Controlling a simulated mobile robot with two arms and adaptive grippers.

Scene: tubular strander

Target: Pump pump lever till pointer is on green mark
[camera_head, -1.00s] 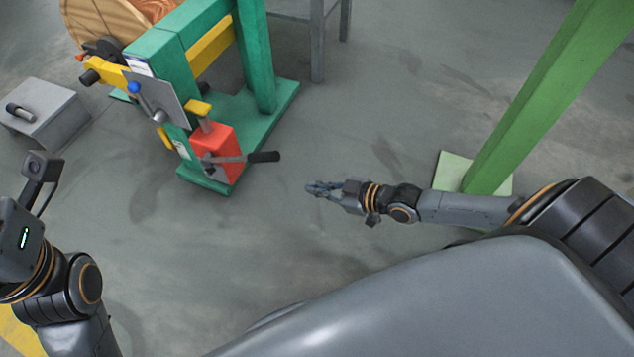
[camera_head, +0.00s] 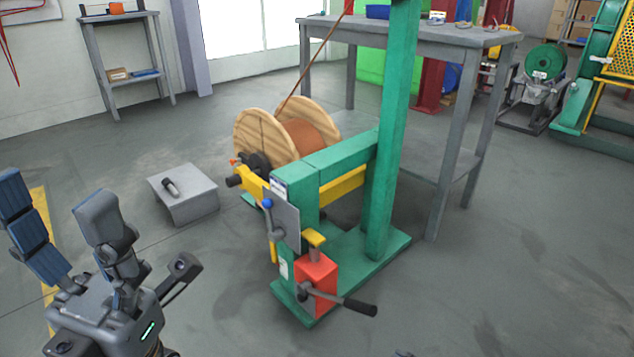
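The pump is a red block (camera_head: 318,278) on the green base of the stand. Its pump lever (camera_head: 345,300) points out to the right, slightly down, and ends in a black grip. A grey plate (camera_head: 287,223) with a blue-knobbed handle (camera_head: 268,204) is on the stand's post, above and left of the pump. I cannot make out the pointer or a green mark. My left gripper (camera_head: 54,200) is at the lower left, open and empty, fingers up, well apart from the lever.
A wooden reel (camera_head: 258,130) sits behind the green stand (camera_head: 390,165). A low grey box (camera_head: 190,200) with a dark-handled tool (camera_head: 171,187) stands left of it. A grey table (camera_head: 440,38) is behind.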

